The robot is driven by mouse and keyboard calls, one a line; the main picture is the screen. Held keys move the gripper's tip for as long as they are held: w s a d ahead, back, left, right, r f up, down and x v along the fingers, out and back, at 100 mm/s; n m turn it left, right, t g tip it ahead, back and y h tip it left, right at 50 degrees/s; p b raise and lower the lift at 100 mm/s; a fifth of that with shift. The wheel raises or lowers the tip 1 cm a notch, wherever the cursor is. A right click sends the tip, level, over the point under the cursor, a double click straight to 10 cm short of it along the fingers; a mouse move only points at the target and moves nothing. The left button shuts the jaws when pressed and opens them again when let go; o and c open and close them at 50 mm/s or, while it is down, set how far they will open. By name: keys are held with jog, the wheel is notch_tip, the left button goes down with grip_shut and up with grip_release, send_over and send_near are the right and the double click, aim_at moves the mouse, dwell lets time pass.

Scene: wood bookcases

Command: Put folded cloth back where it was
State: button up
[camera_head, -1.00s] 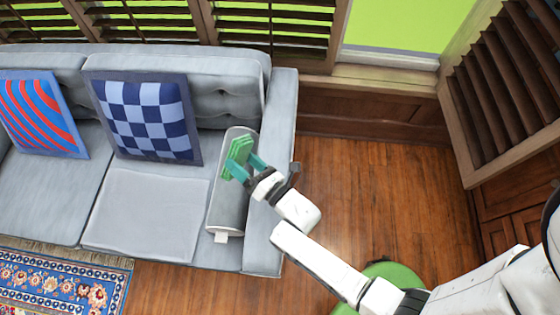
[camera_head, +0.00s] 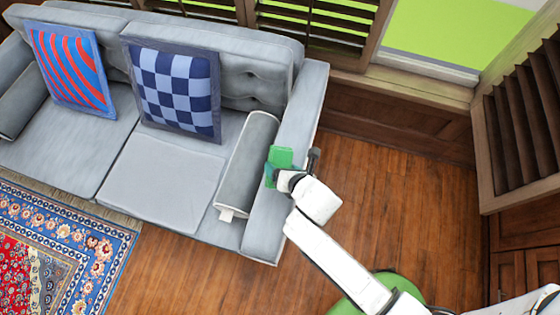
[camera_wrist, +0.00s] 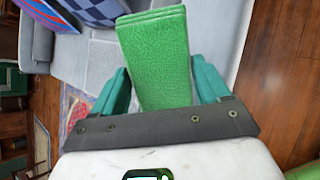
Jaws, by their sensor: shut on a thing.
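The green folded cloth (camera_head: 281,156) is between the teal fingers of my gripper (camera_head: 277,174), over the right armrest of the grey sofa (camera_head: 267,215). In the wrist view the folded cloth (camera_wrist: 157,60) stands up between the two teal fingers (camera_wrist: 160,92), its folded layers showing at the top edge. My gripper is shut on it. Whether the cloth touches the armrest I cannot tell. The finger tips are partly hidden by the cloth and wrist in the head view.
A grey bolster (camera_head: 249,165) lies along the inside of the right armrest. A checked blue cushion (camera_head: 175,88) and a red-and-blue cushion (camera_head: 70,70) lean on the backrest. A patterned rug (camera_head: 70,250) lies in front. Wood floor (camera_head: 400,190) is clear right of the sofa.

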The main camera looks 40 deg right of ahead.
jog(key=s+d+r+m+g, duration=0.1)
jog(key=s+d+r+g, duration=0.1)
jog(key=s+g, duration=0.3)
jog(key=s+d+r+m+g, duration=0.2)
jog(key=s+g, duration=0.1)
jog(key=s, duration=0.5)
jog(key=w+a+f, duration=0.1)
jog(key=w+f, duration=0.2)
jog(key=w+a+f, duration=0.2)
jog(key=w, duration=0.2)
jog(key=w+a+f, duration=0.2)
jog(key=w+f, duration=0.1)
jog(key=w, duration=0.1)
jog(key=shift+w+f, duration=0.25)
jog(key=shift+f, duration=0.05)
jog(key=shift+w+a+f, duration=0.3)
jog(key=shift+w+f, duration=0.2)
jog(key=shift+f, duration=1.75)
